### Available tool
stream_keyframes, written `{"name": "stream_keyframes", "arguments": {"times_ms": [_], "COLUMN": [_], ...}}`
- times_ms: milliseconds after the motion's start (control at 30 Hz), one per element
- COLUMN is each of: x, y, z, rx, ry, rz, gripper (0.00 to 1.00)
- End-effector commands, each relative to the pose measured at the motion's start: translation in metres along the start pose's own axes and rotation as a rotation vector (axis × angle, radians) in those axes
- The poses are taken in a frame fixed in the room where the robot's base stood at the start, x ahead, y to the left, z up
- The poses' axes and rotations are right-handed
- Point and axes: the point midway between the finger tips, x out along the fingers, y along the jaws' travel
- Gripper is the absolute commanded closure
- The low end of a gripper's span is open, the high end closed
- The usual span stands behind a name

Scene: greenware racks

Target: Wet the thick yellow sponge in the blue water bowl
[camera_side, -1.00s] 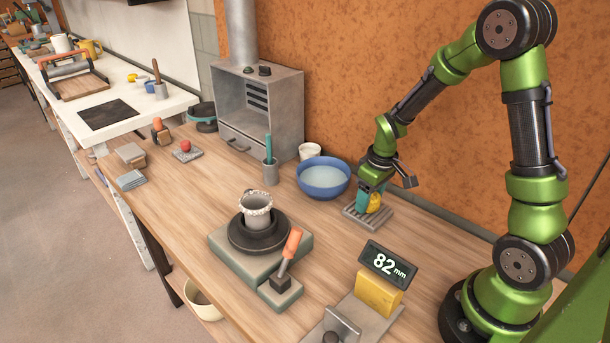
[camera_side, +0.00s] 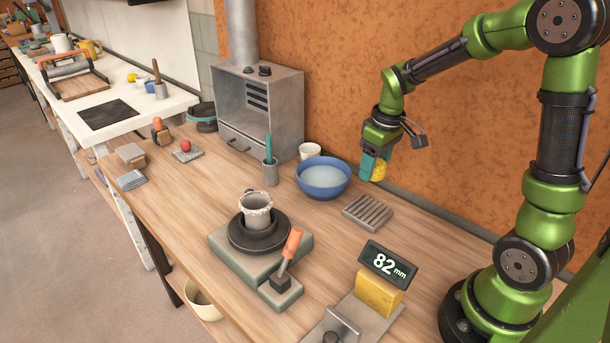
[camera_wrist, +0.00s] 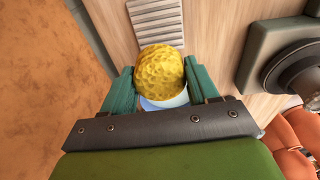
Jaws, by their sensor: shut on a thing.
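My gripper (camera_side: 372,166) is shut on the thick yellow sponge (camera_side: 379,171) and holds it in the air, above and behind the slatted rack (camera_side: 368,211). In the wrist view the sponge (camera_wrist: 160,72) sits between my two teal fingers. The blue water bowl (camera_side: 323,180) stands on the bench just left of the sponge, with pale water in it. In the wrist view part of the bowl (camera_wrist: 164,101) shows below the sponge; the rest is hidden.
A white cup (camera_side: 309,151) and a grey tool pot (camera_side: 270,174) stand near the bowl. The grey kiln-like box (camera_side: 258,105) is behind them. A wheel with a clay pot (camera_side: 256,209) is in front, and an 82 mm display (camera_side: 387,265) stands at the front right.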

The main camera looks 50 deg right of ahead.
Motion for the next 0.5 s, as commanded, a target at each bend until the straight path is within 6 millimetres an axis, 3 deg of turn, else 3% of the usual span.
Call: {"name": "stream_keyframes", "arguments": {"times_ms": [167,267,500], "x": [0.006,0.015,0.039], "y": [-0.002,-0.002,0.000], "z": [0.001,-0.010,-0.082], "rx": [-0.004,-0.016,-0.031], "ry": [-0.014,-0.030,-0.038], "rz": [-0.004,-0.006,-0.001], "gripper": [0.66,0.66,0.66]}}
